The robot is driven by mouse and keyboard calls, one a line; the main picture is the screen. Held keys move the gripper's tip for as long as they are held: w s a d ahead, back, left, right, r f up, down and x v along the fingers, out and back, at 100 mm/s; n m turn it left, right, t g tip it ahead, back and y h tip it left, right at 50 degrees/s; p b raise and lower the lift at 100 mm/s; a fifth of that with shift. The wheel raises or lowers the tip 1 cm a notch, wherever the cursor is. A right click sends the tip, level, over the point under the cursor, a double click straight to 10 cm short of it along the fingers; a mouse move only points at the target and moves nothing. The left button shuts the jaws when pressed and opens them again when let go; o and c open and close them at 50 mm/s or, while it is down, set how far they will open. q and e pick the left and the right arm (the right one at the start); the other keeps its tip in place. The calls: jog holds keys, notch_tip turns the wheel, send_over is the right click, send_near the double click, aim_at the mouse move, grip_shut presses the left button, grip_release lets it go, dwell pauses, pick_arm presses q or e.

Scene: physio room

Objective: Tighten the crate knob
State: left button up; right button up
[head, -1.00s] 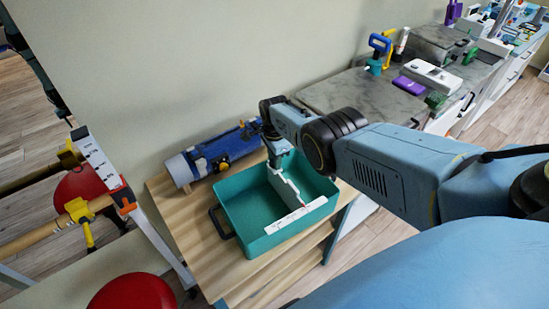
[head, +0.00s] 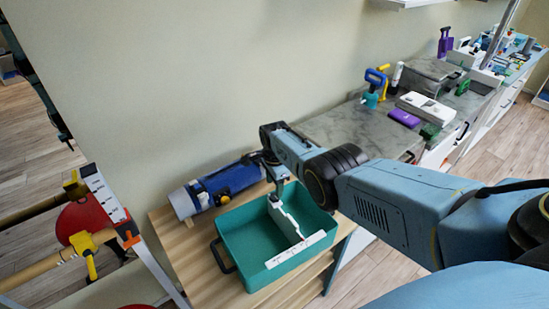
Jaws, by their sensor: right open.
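The teal crate (head: 250,280) stands open on a wooden table. A white divider (head: 284,222) stands inside it, and a white strip (head: 295,249) lies along its near right edge. I cannot make out a separate knob on the crate; it may be hidden or too small. My right gripper (head: 275,194) points down over the back part of the crate, by the top of the divider. It is open, and its fingers are small and partly hidden. I cannot tell whether it touches the divider. My left gripper is not in view.
A blue cylinder with white ends (head: 216,189) lies behind the crate, close to it. The wooden table (head: 197,262) has bare room left of the crate. A grey worktop (head: 350,130) with tools runs off to the right. A frame with a wooden rail (head: 45,268) stands at the left.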

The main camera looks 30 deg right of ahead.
notch_tip(320, 180, up, 9)
jog(key=shift+f+p, duration=0.15)
jog(key=shift+p, duration=0.15)
dwell(0.6)
